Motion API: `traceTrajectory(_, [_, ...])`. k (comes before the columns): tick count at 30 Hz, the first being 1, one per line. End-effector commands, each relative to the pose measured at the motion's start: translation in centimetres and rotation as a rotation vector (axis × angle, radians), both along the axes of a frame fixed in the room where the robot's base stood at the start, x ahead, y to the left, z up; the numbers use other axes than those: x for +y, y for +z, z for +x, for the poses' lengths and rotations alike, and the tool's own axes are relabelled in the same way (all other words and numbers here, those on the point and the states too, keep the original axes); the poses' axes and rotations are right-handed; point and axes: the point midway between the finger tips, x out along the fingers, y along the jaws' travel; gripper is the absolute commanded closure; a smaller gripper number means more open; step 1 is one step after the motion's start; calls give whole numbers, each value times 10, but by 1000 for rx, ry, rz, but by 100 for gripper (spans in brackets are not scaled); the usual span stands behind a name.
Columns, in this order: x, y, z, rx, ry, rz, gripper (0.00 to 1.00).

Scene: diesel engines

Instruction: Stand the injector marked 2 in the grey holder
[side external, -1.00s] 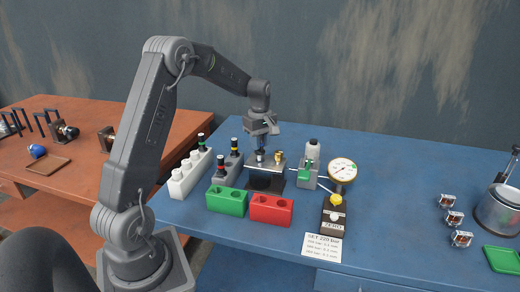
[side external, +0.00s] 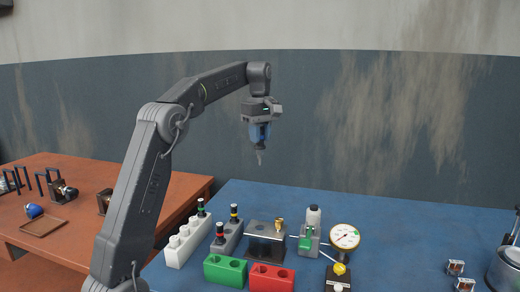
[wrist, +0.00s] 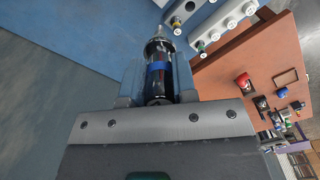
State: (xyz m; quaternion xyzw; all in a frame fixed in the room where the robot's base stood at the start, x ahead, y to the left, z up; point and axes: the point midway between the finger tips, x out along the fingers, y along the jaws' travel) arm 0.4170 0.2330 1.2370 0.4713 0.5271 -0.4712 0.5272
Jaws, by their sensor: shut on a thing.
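My gripper (side external: 260,140) is shut on an injector (side external: 260,157) and holds it nozzle-down, high above the blue bench. In the wrist view the injector (wrist: 158,72) is dark with a blue band and a pale metal tip, between the two jaws (wrist: 158,88). No number can be read on it. The grey holder (side external: 226,243) stands on the bench below and to the left of my gripper. An injector with a yellow band (side external: 234,214) stands upright in it. In the wrist view the grey holder (wrist: 183,12) is partly cut off at the top.
A white rack (side external: 186,243) left of the holder has a green-banded injector (side external: 201,206). The green block (side external: 225,271) and red block (side external: 271,279) stand in front.

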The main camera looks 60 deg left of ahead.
Motion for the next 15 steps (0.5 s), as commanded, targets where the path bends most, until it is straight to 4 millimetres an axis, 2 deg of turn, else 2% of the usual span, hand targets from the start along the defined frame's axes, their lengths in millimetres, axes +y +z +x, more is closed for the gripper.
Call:
traceTrajectory(2, [3, 0, 0, 0, 1, 0, 100])
traceTrajectory(5, [11, -13, -3, 3, 3, -2, 100])
traceTrajectory(8, [26, -42, -8, 7, 4, -5, 100])
traceTrajectory(15, [60, -131, -41, 5, 5, -5, 100])
